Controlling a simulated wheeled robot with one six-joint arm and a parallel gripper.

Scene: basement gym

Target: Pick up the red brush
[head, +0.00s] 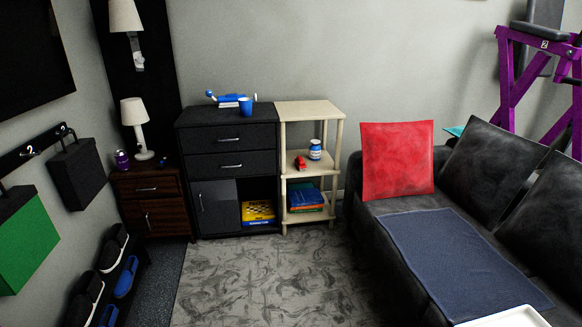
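A small red object (300,162) lies on the middle shelf of the light wooden shelf unit (312,108), against the back wall. It is the only small red thing I see, but it is too small to tell for sure that it is a brush. A blue and white jar (315,150) stands just to its right, close beside it. My gripper is not in view.
A black cabinet (228,143) with a blue cup (245,106) on top adjoins the shelf unit on the left. A dark sofa (378,235) with a red cushion (396,160) stands on the right. The patterned rug (260,285) before the shelf unit is clear.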

